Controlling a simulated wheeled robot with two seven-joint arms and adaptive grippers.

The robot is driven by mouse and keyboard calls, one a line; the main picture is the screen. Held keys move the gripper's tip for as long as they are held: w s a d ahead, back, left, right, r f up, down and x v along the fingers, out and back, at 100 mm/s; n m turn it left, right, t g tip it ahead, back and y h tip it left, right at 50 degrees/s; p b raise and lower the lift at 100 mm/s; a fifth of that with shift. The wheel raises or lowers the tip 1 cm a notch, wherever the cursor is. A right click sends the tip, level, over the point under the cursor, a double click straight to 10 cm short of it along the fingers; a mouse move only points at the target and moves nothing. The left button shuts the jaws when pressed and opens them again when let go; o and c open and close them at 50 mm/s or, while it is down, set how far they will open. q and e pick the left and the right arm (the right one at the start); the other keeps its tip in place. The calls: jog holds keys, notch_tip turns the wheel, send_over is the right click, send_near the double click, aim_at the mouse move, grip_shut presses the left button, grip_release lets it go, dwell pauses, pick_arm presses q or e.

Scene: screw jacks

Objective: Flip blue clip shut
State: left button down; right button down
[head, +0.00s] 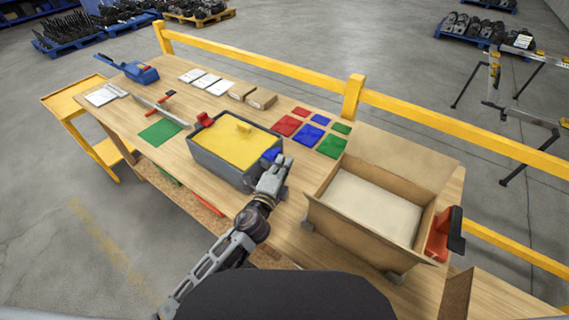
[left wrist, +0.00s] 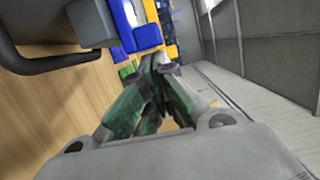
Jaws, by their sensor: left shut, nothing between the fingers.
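A grey box with a yellow lid (head: 238,144) stands on the workbench. A red clip (head: 204,118) is at its left end. The blue clip (head: 270,154) is at its right end, partly hidden by my left gripper, and I cannot tell its exact angle. My left gripper (head: 276,168) is shut and empty, right at the blue clip's side of the box. In the left wrist view its fingertips (left wrist: 158,62) point toward blue parts (left wrist: 146,37) close ahead; whether they touch is unclear. My right gripper is not in view.
An open cardboard box (head: 318,208) stands to the right, with a red and black tool (head: 443,236) beyond it. Red, blue and green squares (head: 309,132) lie behind the box. A green mat (head: 160,132) lies to the left. A yellow rail (head: 270,66) runs along the back.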

aim_at(274, 159)
pick_arm(q)
jog(key=shift+a, duration=0.1)
jog(key=shift+w+a, duration=0.55)
jog(key=shift+a, duration=0.2)
jog(key=shift+w+a, duration=0.5)
jog(key=shift+a, duration=0.2)
jog(key=shift+d, duration=0.1)
